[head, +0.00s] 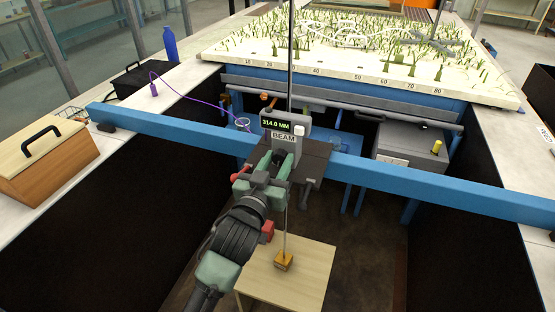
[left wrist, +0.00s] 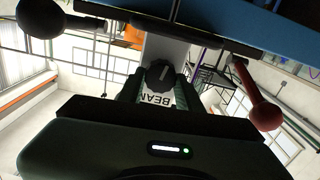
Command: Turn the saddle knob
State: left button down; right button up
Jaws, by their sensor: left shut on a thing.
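The saddle (head: 284,138) sits on the blue beam, with a display reading 314.0 MM and a BEAM label. In the left wrist view a dark round knob (left wrist: 160,76) with a pale pointer line stands on the saddle's front by the BEAM label. My left gripper (head: 276,162) is at the saddle's front, just below the label. In the left wrist view its fingers (left wrist: 159,88) are on either side of the knob, shut on it. The gripper hides the knob in the head view. My right gripper is not in view.
The blue beam (head: 400,181) spans the flume. A red ball-ended lever (left wrist: 262,112) and a black one (left wrist: 42,18) flank the gripper. A thin rod runs down to a brass block (head: 284,261) over a wooden board (head: 310,280). A planted bed (head: 360,50) lies behind.

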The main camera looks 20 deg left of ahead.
pick_arm(q)
jog(key=c, duration=0.9)
grip_release()
jog(key=shift+c, duration=0.2)
jog(key=shift+s, duration=0.1)
jog(key=shift+s+f, duration=0.1)
jog(key=shift+s, duration=0.25)
jog(key=s+b, duration=0.2)
jog(key=s, duration=0.5)
jog(key=shift+a, duration=0.1)
